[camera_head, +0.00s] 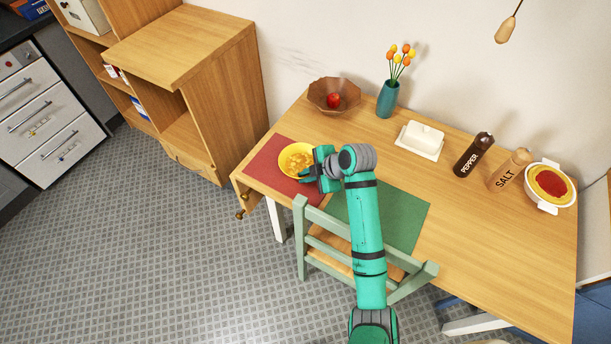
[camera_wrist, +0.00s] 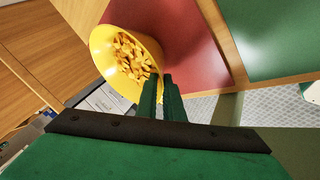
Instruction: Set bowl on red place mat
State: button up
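The yellow bowl (camera_head: 296,160), filled with orange-yellow pieces, appears over the red place mat (camera_head: 262,170) at the table's left end. In the wrist view the bowl (camera_wrist: 106,42) looks tilted, with the red place mat (camera_wrist: 190,40) behind it and to its right. My gripper (camera_head: 312,175) is at the bowl's right side. In the wrist view its two fingers (camera_wrist: 162,88) are close together, one on each side of the bowl's near rim, pinching it. I cannot tell whether the bowl's base touches the mat.
A green place mat (camera_head: 405,215) lies to the right, partly under my arm. A green chair (camera_head: 308,240) stands at the front edge. Behind are a brown bowl (camera_head: 322,98) with a red apple, a teal vase (camera_head: 387,100) and a butter dish (camera_head: 420,141). Pepper and salt mills stand right.

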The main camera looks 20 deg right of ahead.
jog(key=shift+o, duration=1.3)
jog(key=shift+r, duration=0.15)
jog(key=v, duration=1.2)
jog(key=shift+a, duration=0.15)
